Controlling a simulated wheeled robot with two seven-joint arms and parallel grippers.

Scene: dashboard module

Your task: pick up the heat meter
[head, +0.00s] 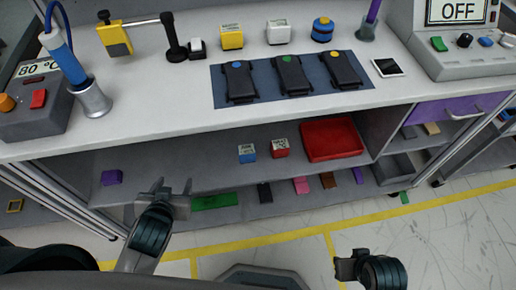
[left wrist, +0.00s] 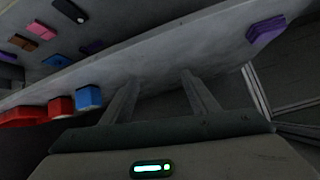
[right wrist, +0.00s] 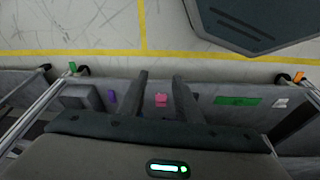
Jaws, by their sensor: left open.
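Small boxes with displays could be the heat meter; I cannot tell which one it is. A blue one (head: 247,153) and a red one (head: 280,147) stand side by side on the lower shelf. They also show in the left wrist view, the blue one (left wrist: 88,97) right of the red one (left wrist: 61,106). A yellow one (head: 231,37) and a white one (head: 278,32) stand on the bench top. My left gripper (head: 172,187) is open and empty at the shelf's front, left of the blue box. My right gripper (head: 345,266) is open and empty, low over the floor (right wrist: 160,75).
A red tray (head: 331,140) lies right of the boxes; a purple block (head: 112,177) lies at the shelf's left. The bench top (head: 150,130) overhangs the shelf. A station reading 80 °C (head: 35,105) stands at the bench's left.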

